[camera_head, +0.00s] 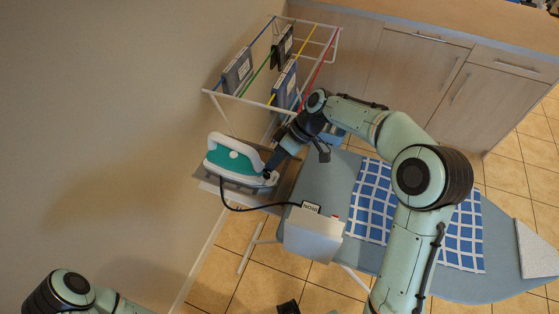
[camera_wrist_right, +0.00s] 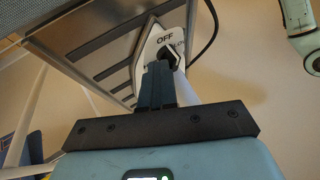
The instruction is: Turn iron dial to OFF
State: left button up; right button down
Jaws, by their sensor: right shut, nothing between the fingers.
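The iron (camera_head: 232,157), white and teal, rests on a grey plate at the left end of the ironing board. My right gripper (camera_head: 271,172) is at the iron's right end, fingers together. In the right wrist view the shut fingers (camera_wrist_right: 158,72) reach a white panel marked OFF (camera_wrist_right: 164,38), with "LO" partly showing beside it. The dark dial (camera_wrist_right: 171,54) is at the fingertips and partly hidden by them. I cannot tell whether they touch it or where it points. My left arm shows at the lower left of the head view, but its gripper does not show.
A blue-and-white checked cloth (camera_head: 373,205) lies on the ironing board (camera_head: 335,180). The wall is close on the left.

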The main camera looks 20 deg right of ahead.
jog(key=shift+w, duration=0.1)
jog(key=shift+w+r+p, duration=0.1)
jog(key=shift+w+p, duration=0.15)
jog(key=shift+p, duration=0.15)
jog(key=shift+w+a, duration=0.1)
jog(key=shift+w, duration=0.45)
